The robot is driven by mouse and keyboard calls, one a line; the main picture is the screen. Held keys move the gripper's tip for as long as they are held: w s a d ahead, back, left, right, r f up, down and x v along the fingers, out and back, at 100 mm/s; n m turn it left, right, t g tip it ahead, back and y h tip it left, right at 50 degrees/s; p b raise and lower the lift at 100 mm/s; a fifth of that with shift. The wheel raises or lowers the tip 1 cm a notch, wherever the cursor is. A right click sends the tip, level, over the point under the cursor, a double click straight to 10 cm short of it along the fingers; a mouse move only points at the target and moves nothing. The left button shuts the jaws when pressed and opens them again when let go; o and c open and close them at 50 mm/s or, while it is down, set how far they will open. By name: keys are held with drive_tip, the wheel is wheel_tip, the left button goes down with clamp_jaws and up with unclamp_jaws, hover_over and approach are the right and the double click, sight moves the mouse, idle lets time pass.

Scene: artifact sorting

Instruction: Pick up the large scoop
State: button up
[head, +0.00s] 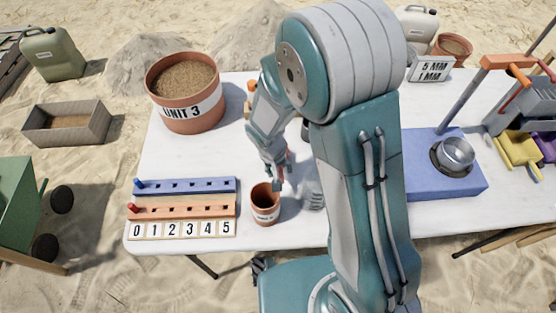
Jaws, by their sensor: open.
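At the right end of the table a yellow scoop-like piece (518,148) and a purple one (546,146) sit side by side, the purple one cut by the picture edge. I cannot tell which thing is the large scoop. My gripper (278,180) is far to their left, pointing down at the rim of a small terracotta pot (265,208). It is open. Its fingers are small and partly overlap the pot, so I cannot tell whether they touch it.
A blue block (425,183) bears a metal cup (457,151). A large pot labelled UNIT 3 (186,110) stands back left. Blue (205,185) and orange (205,206) peg rails lie front left above number tiles (182,230). My arm hides the table's middle.

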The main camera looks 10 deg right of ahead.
sight(280, 169)
drive_tip(key=shift+d+f, duration=0.2)
drive_tip(key=shift+f, duration=0.05)
clamp_jaws()
drive_tip(key=shift+a, duration=0.1)
drive_tip(key=shift+r, duration=0.1)
wheel_tip(280, 169, up, 10)
drive_tip(key=shift+f, duration=0.1)
idle(0.4)
